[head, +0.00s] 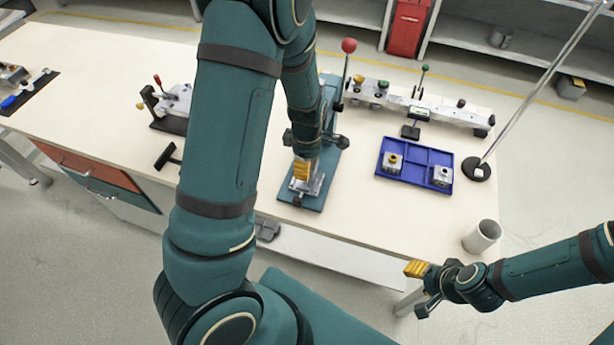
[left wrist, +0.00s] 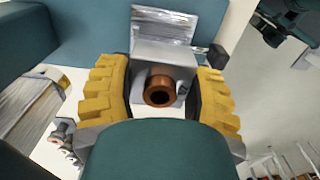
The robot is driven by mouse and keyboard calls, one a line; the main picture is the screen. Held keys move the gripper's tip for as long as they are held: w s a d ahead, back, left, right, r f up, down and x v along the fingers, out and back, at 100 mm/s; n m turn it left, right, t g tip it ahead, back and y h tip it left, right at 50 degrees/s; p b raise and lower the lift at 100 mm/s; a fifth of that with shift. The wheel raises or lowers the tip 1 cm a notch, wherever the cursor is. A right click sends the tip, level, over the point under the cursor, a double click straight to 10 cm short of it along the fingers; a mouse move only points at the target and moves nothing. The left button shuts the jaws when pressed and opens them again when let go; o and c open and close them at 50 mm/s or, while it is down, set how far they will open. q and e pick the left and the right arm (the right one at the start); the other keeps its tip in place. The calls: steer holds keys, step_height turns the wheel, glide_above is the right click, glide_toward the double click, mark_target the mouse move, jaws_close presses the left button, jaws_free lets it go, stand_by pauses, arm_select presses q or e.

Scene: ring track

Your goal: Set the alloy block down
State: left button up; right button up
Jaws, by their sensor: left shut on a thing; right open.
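The alloy block (left wrist: 165,65) is a light grey cube with a copper-coloured bushing facing the left wrist camera. My left gripper (left wrist: 163,95) is shut on it, with yellow ribbed fingers on both sides. In the head view my left gripper (head: 302,172) is over the metal seat at the front of a teal press fixture (head: 318,196). The held block is largely hidden there by the fingers. Whether it touches the seat, I cannot tell. My right gripper (head: 419,271) is open and empty, off the table's front edge at the right.
A blue tray (head: 418,164) right of the fixture holds a block with a brass bushing (head: 393,163) and one with a dark bushing (head: 441,175). A metal cup (head: 482,236) and lamp base (head: 476,169) stand at the right. A long gauge rail (head: 450,113) lies behind the tray.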

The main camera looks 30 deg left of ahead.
arm_select(q)
steer(key=shift+f+b, duration=0.55)
steer(key=shift+f, duration=1.85)
steer(key=shift+f, duration=0.15)
steer(key=o, duration=1.3)
step_height(320, 180, up, 8)
steer(key=shift+f+p, duration=0.1)
steer(key=shift+p, duration=0.9)
steer(key=shift+s, duration=0.1)
